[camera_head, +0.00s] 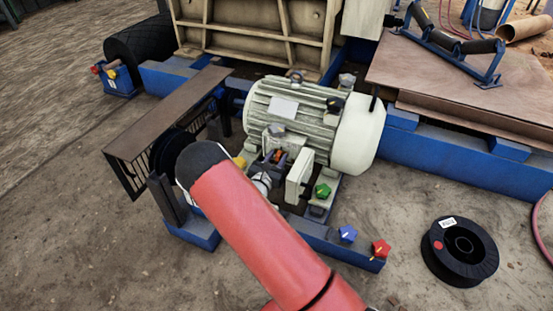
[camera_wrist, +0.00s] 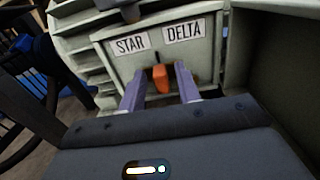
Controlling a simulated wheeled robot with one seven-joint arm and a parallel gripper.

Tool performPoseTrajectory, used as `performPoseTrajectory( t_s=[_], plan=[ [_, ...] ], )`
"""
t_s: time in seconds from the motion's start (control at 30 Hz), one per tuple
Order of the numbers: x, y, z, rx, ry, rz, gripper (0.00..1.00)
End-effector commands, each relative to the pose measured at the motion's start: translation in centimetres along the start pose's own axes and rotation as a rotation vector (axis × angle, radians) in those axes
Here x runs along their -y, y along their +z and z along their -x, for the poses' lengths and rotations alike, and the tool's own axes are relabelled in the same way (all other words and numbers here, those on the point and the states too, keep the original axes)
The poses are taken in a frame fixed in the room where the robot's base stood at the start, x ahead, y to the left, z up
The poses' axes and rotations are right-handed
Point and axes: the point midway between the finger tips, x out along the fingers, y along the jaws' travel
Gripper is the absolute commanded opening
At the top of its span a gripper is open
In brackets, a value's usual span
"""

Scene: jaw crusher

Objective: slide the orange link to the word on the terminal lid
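The orange link (camera_wrist: 161,79) sits on the face of the motor's grey-green terminal box, below two white labels reading STAR (camera_wrist: 131,44) on the left and DELTA (camera_wrist: 183,31) on the right. Its upper part is a dark, narrow piece. My gripper (camera_wrist: 159,87) is open, with one finger on each side of the link and a gap visible on both sides. In the head view the link (camera_head: 278,155) is a small orange spot by my gripper (camera_head: 270,165), partly hidden. The labels cannot be read there.
The ribbed motor (camera_head: 300,115) stands behind the box. A pale open cover plate (camera_head: 299,175) is to the right of my gripper. Green (camera_head: 322,190), blue (camera_head: 348,233) and red (camera_head: 381,249) knobs lie right. A belt guard (camera_head: 165,110) is left.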

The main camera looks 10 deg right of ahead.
Motion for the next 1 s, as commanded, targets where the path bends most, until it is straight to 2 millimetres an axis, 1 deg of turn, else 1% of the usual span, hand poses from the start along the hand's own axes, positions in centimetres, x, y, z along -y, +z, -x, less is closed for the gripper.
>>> performPoseTrajectory(
  t_s=[0.03,0.23,0.5,0.57,0.73,1.0],
  plan=[
    [0.0,0.0,0.0,0.000,0.000,0.000,0.26],
    [0.0,0.0,0.0,0.000,0.000,0.000,0.00],
    [0.1,0.0,0.0,0.000,-0.001,0.000,0.00],
    [0.5,0.1,0.0,0.000,-0.001,0.002,0.00],
    [2.7,0.1,0.0,-0.001,-0.002,0.004,0.00],
    [3.0,0.0,0.0,0.000,-0.005,0.002,0.00]
  ],
)
